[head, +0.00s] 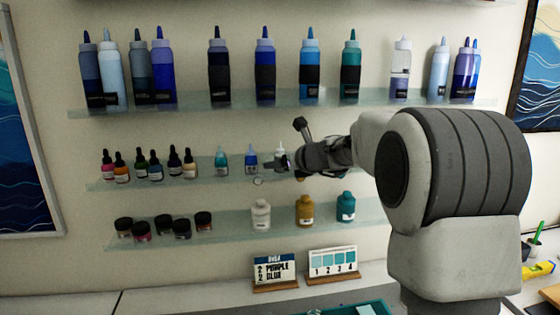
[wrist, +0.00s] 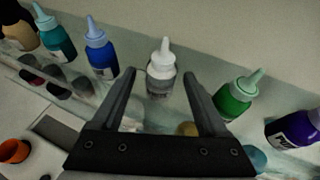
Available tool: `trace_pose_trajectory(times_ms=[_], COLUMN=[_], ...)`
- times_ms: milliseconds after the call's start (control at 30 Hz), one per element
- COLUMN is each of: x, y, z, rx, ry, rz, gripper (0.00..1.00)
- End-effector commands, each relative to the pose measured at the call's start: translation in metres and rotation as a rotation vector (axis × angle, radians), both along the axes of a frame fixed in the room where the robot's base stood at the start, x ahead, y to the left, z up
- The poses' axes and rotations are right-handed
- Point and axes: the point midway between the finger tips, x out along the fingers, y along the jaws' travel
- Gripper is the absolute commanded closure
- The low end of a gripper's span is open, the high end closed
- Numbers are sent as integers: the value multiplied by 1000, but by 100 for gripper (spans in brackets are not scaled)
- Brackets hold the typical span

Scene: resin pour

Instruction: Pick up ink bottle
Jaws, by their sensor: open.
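A small white bottle (wrist: 161,84) with a pointed nozzle and a grey label stands upright on the middle glass shelf (head: 205,178). In the wrist view it shows between the two fingers of my gripper (wrist: 158,76), near their tips. My gripper is open, and I cannot tell whether a finger touches the bottle. In the head view my gripper (head: 284,164) is at the middle shelf and partly hides the white bottle (head: 280,149). A blue bottle (wrist: 100,55) and a teal bottle (wrist: 58,42) stand left of it; a green bottle (wrist: 234,98) stands right. Which one is the ink bottle is not marked.
Dropper bottles (head: 155,167) stand on the middle shelf's left. Large squeeze bottles (head: 265,68) line the top shelf. Dark-lidded jars (head: 182,228) and three bottles, one ochre (head: 304,210), stand on the lower shelf. Two cards, one numbered (head: 333,262), stand on the counter.

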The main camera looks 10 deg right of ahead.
Motion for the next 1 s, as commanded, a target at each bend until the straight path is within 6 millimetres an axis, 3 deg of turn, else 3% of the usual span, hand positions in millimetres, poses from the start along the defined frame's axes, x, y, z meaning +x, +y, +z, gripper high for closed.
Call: trace_pose_trajectory(times_ms=[333, 767, 1000], x=[7, 7, 7], y=[2, 2, 2], z=[-3, -3, -3], rx=[0, 0, 0], ry=[0, 0, 0], rz=[-1, -1, -1], gripper=[24, 99, 100])
